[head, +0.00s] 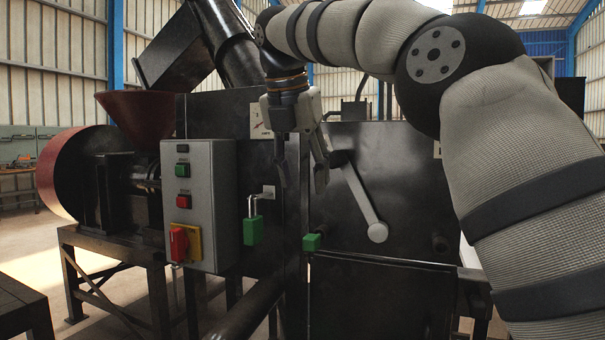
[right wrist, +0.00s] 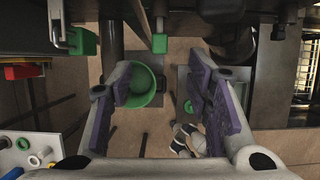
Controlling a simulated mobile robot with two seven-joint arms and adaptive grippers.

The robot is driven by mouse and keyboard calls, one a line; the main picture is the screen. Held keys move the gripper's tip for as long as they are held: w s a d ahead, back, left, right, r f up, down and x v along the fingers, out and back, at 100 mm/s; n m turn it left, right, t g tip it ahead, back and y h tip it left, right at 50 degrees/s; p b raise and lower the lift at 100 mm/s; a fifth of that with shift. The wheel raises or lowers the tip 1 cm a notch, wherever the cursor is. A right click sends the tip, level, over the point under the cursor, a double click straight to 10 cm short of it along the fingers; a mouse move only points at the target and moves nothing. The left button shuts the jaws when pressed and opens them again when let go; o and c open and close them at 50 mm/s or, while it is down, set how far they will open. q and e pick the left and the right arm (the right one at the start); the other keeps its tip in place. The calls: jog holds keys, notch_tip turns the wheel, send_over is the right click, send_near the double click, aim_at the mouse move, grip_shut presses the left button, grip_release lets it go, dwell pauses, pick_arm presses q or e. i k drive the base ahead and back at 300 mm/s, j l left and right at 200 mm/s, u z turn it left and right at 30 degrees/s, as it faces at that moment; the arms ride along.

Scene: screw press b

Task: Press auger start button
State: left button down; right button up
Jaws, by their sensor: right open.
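A grey control box (head: 212,200) stands left of centre in the head view. On its front face are a green button (head: 182,170) in the middle, another small green element (head: 183,148) above it and a red button (head: 183,201) below. A red rotary handle (head: 180,243) on a yellow plate is at the bottom. The labels are too small to read. My right gripper (head: 301,187) points down, to the right of the box and apart from it. It is open and empty, with its purple-padded fingers spread in the right wrist view (right wrist: 163,90). My left gripper is not in view.
A green padlock (head: 253,230) hangs between box and gripper. A lever (head: 362,200) and a green block (head: 312,242) are on the dark machine's front. A reddish hopper (head: 137,112) stands behind left. A green bucket (right wrist: 146,86) is on the floor below.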

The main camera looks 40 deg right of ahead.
aim_at(180, 170)
jog(key=k+j, duration=0.75)
jog(key=j, duration=0.2)
